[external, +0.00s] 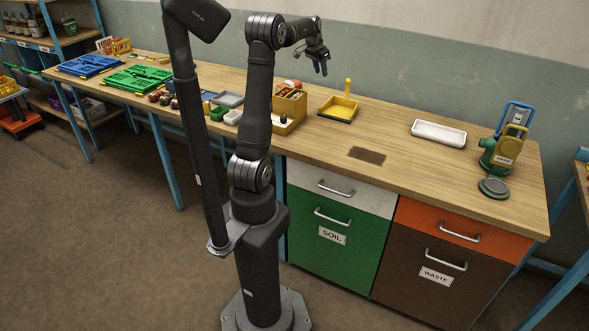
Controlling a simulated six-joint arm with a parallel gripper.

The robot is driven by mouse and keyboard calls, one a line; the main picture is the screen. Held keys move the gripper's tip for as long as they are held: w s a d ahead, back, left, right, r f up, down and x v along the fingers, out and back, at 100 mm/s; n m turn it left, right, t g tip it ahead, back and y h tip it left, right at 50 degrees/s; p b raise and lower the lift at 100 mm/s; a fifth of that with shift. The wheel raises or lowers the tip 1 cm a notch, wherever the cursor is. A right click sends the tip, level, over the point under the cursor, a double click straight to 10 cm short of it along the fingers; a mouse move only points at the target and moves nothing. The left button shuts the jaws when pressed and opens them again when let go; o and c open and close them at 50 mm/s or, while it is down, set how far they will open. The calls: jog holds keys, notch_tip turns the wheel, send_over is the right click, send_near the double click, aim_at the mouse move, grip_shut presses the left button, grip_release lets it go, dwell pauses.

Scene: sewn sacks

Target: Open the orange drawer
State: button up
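The orange drawer (457,222) is at the top of the right-hand cabinet under the bench and looks closed, its front flush with the cabinet. Its silver bar handle (459,232) is on the front. Below it is a brown front (445,268) labelled WASTE with its own handle. My gripper (321,69) is raised over the back of the bench, fingers pointing down, well away up and left of the orange drawer. Its two fingertips look apart, with nothing between them.
Left of the orange drawer are a white drawer (341,186) and a green SOIL front (330,240). On the bench are a yellow dustpan (340,107), a white tray (438,133) and a green-yellow device (504,150). The floor before the cabinets is clear.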

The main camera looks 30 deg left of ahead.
jog(key=s+d+f+n+t+h, duration=0.1)
jog(key=s+d+n+t, duration=0.15)
jog(key=d, duration=0.85)
jog(key=s+d+n+t+h, duration=0.15)
jog(key=d+n, duration=0.25)
jog(key=d, duration=0.7)
jog(key=s+d+f+n+t+h, duration=0.1)
jog(key=s+d+n+t, duration=0.15)
jog(key=d, duration=0.95)
jog(key=s+d+r+n+g+h, duration=0.1)
jog(key=s+d+n+g+h, duration=0.3)
jog(key=s+d, duration=0.8)
jog(key=s+d+r+n+g+h, duration=0.1)
jog(key=s+d+h, duration=0.6)
jog(key=s, duration=0.9)
send_near(448, 233)
jog(key=shift+n+y, duration=0.3)
jog(key=shift+y, duration=0.15)
jog(key=x, duration=0.7)
jog(key=r+x, duration=0.1)
jog(key=x, duration=0.3)
jog(key=shift+w+d+f, duration=0.1)
jog(key=shift+d+f, duration=0.05)
jog(key=shift+d, duration=0.2)
grip_shut()
